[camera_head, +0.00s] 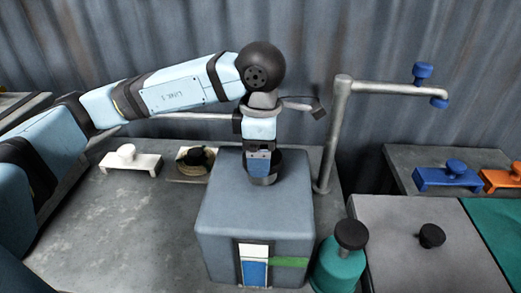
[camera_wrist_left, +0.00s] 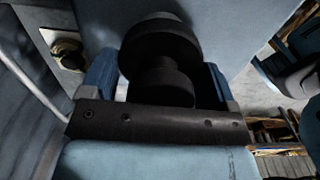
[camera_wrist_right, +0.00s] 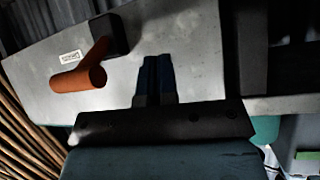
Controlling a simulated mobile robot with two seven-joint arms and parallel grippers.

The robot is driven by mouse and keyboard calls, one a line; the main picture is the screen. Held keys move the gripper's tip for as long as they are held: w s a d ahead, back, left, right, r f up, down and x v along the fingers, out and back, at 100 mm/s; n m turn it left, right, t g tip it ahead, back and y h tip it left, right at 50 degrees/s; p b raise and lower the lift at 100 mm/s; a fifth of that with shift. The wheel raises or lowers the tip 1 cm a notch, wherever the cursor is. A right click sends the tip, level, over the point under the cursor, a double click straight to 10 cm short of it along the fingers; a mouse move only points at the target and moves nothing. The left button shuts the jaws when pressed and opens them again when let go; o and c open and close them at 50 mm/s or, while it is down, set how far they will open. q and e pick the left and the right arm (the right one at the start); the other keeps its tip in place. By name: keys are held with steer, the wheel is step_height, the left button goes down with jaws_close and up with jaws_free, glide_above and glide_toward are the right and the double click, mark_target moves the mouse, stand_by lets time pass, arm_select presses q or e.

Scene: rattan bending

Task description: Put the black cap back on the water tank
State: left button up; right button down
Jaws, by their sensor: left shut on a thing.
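The water tank (camera_head: 225,220) is a blue-grey box with a level window on its front, in the middle of the head view. My left gripper (camera_head: 261,172) points straight down over its top opening. In the left wrist view, my left gripper (camera_wrist_left: 160,85) has its blue fingers on both sides of the black cap (camera_wrist_left: 160,50), shut on its knob. The cap's wide disc faces the tank top; I cannot tell whether it is seated or just above. My right gripper (camera_wrist_right: 156,78) shows only in the right wrist view, its blue fingers together and empty.
A grey pipe stand (camera_head: 333,135) with blue valve handles rises right of the tank. A teal bottle (camera_head: 340,268) and a grey box with a black knob (camera_head: 432,236) stand at right. A white knobbed block (camera_head: 130,158) lies at left.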

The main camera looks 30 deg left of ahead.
stand_by(0.3)
arm_select(q)
steer(key=shift+f+b, duration=0.2)
steer(key=shift+b, duration=0.6)
stand_by(0.9)
steer(key=o, duration=0.9)
steer(key=shift+c, duration=0.2)
steer(key=shift+r, duration=0.15)
steer(key=shift+r+p, duration=1.6)
steer(key=shift+r, duration=1.8)
steer(key=shift+c, duration=0.2)
jaws_close()
